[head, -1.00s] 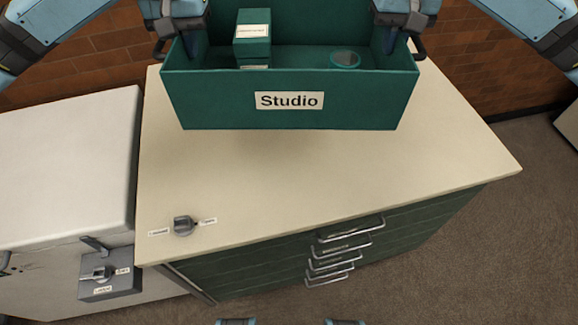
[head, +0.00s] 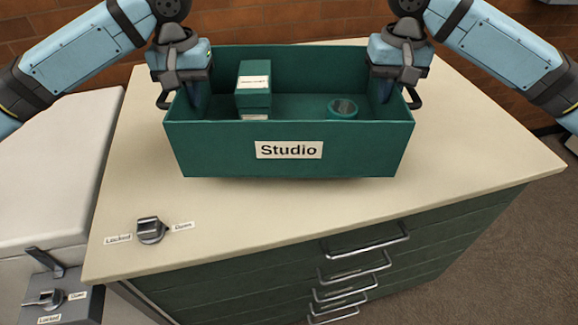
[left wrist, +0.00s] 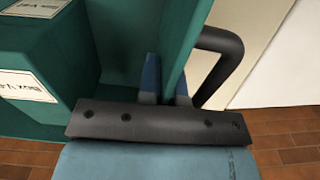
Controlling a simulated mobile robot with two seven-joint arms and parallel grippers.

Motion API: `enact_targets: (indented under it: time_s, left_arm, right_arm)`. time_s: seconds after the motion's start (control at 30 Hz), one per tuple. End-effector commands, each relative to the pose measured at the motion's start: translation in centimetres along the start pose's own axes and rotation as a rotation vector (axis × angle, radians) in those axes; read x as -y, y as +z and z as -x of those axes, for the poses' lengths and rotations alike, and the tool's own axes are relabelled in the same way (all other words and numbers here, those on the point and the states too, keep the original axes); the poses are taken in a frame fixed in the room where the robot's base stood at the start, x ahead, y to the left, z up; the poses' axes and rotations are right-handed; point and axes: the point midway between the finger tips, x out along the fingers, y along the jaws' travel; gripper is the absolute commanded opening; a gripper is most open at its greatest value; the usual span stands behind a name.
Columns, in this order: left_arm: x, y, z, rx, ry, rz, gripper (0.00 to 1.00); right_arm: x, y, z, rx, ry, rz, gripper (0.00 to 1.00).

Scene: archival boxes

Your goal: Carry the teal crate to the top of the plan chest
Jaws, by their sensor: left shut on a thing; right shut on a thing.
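The teal crate (head: 210,155), labelled "Studio", is level over the cream top of the plan chest (head: 480,160). Whether its base touches the top or hangs just above it, I cannot tell. Inside are stacked small teal boxes (head: 254,84) and a round teal tin (head: 343,109). My left gripper (head: 196,105) is shut on the crate's left end wall. In the left wrist view its fingers (left wrist: 166,85) straddle the wall beside a dark handle (left wrist: 222,65). My right gripper (head: 385,95) is shut on the right end wall.
Drawers with metal handles (head: 365,243) fill the chest's front. A white cabinet (head: 45,190) stands to the left. The chest top is bare right of the crate.

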Motion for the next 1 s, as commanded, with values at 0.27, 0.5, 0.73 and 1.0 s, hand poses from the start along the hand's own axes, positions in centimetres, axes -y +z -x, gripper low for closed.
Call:
enact_targets:
  time_s: [0.27, 0.5, 0.73, 1.0]
  left_arm:
    - [0.1, -0.1, -0.8, -0.002, 0.000, 0.003, 0.00]
    - [0.1, -0.1, -0.8, -0.002, -0.001, 0.003, 0.00]
    - [0.1, -0.1, -1.3, -0.002, -0.001, 0.003, 0.00]
    - [0.1, -0.1, -2.6, -0.002, -0.001, 0.003, 0.00]
  right_arm:
    - [-0.1, 0.0, -0.8, -0.002, 0.001, -0.002, 0.00]
    - [-0.1, 0.0, -0.8, -0.001, 0.001, -0.002, 0.00]
    - [-0.1, 0.0, -1.3, -0.001, 0.001, -0.002, 0.00]
    - [-0.1, 0.0, -2.7, -0.001, 0.001, -0.002, 0.00]
